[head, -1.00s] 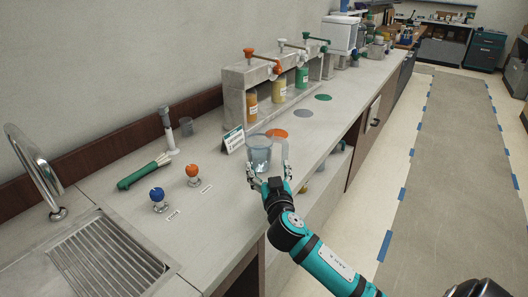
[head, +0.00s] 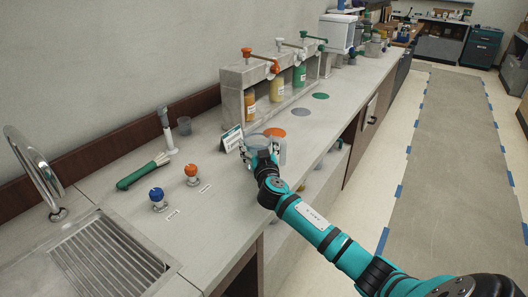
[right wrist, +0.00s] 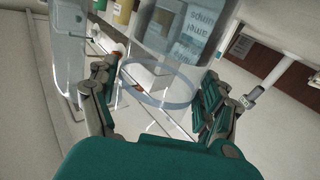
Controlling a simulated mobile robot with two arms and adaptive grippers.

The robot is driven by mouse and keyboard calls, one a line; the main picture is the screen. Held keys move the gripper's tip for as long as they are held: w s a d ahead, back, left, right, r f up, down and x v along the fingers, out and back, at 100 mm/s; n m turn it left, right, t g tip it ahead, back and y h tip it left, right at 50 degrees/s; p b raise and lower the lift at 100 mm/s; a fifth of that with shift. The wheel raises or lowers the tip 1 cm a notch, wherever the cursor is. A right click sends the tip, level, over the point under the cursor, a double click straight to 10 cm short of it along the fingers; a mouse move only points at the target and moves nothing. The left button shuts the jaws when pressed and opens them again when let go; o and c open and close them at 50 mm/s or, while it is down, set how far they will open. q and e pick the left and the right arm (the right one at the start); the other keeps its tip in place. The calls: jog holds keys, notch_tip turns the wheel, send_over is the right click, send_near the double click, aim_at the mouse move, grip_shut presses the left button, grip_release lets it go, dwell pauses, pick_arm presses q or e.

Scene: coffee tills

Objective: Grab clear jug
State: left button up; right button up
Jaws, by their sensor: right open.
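The clear jug (head: 257,142) stands on the grey counter beside the small sign, with its lower part hidden behind my right gripper (head: 261,155). My right gripper is open, with one finger on each side of the jug. In the right wrist view the see-through jug (right wrist: 180,35) fills the space between the spread fingers of my right gripper (right wrist: 158,82). Whether the fingers touch it I cannot tell. My left gripper is not in view.
A dispenser stand (head: 238,92) with orange, yellow and green bottles is behind the jug. A small sign (head: 232,138) stands close to its left. Orange (head: 192,173) and blue (head: 157,196) knobs stand nearer the sink (head: 105,262). The counter's front edge is close on the right.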

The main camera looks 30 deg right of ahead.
jog(key=shift+c, duration=0.4)
jog(key=shift+r, duration=0.1)
jog(key=c, duration=1.1)
